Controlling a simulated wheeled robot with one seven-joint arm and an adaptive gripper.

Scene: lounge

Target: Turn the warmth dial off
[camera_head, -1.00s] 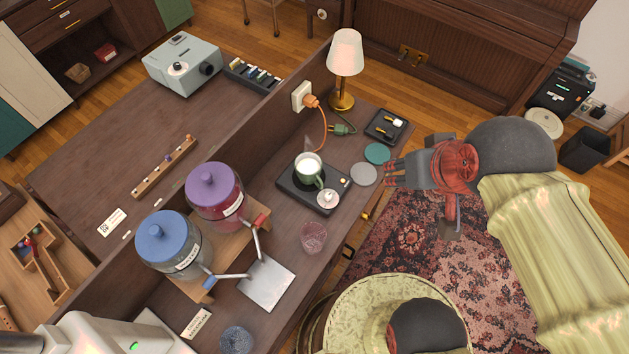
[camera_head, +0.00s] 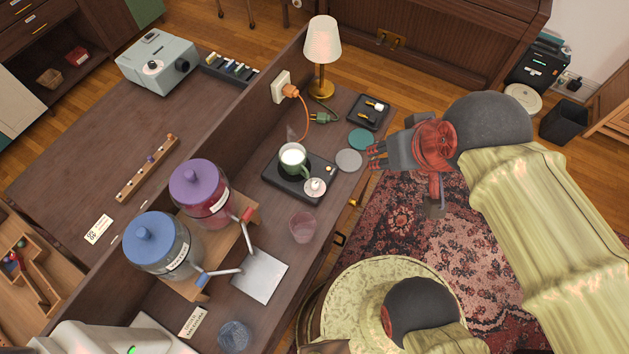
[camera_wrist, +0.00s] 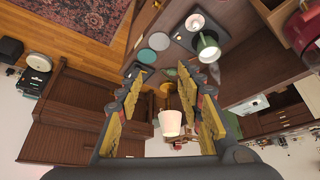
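The warmth dial (camera_head: 315,186) is a pale round knob on the near corner of a black warmer plate (camera_head: 275,184). A green mug of white liquid (camera_head: 293,160) stands on the plate, with faint steam above it. A small amber light shows beside the dial. In the wrist view the dial (camera_wrist: 196,21) and the mug (camera_wrist: 208,45) are near the top. My gripper (camera_head: 373,156) is to the right of the warmer, past the coasters, touching nothing. In the wrist view its yellow-padded fingers (camera_wrist: 165,108) are wide apart and empty.
Teal (camera_head: 360,139) and grey (camera_head: 348,160) coasters lie between my gripper and the warmer. A lamp (camera_head: 322,60), a black tray (camera_head: 369,111) and a plugged-in orange cord stand behind. A pink glass (camera_head: 303,228) and two jar dispensers (camera_head: 200,192) are nearer.

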